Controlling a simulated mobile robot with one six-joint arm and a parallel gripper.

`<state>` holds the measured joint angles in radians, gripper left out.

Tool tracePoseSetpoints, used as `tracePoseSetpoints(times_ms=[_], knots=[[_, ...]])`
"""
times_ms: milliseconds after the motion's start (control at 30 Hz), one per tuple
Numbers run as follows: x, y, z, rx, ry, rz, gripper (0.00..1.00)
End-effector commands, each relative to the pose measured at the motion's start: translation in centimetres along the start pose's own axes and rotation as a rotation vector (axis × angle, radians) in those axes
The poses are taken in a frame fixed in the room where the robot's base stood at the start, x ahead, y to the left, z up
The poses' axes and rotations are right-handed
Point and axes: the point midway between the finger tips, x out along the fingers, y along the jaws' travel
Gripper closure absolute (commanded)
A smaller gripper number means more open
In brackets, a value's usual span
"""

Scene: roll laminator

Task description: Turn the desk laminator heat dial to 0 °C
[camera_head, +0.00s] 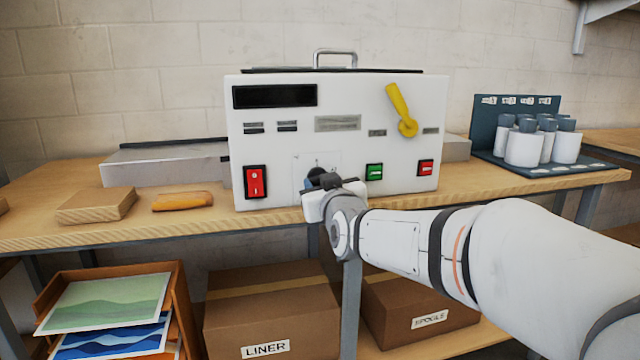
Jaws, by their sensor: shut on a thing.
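The desk laminator (345,100) is a white box on the wooden bench, with a dark display at its upper left and a yellow lever (400,108) at its upper right. The heat dial (314,178) sits low in the middle of its front panel. It is mostly hidden behind my gripper (321,183), and only a dark edge and part of the pale scale around it show. My gripper reaches in from the right and is shut on the dial. The dial's pointer and its setting cannot be read.
A red rocker switch (255,182) is left of the dial; a green switch (374,172) and a red switch (425,168) are to its right. A wooden block (97,206) and an orange-brown object (182,201) lie on the bench at left. A rack of bottles (525,148) stands at right.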

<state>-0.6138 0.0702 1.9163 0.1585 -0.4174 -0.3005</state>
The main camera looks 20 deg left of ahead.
Motion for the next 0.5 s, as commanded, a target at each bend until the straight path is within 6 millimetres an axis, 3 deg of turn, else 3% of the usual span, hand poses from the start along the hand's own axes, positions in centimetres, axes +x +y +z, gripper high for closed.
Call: tracePoseSetpoints(times_ms=[500], knots=[[-0.01,-0.12,-0.63,-0.491,0.011,0.001,0.83]])
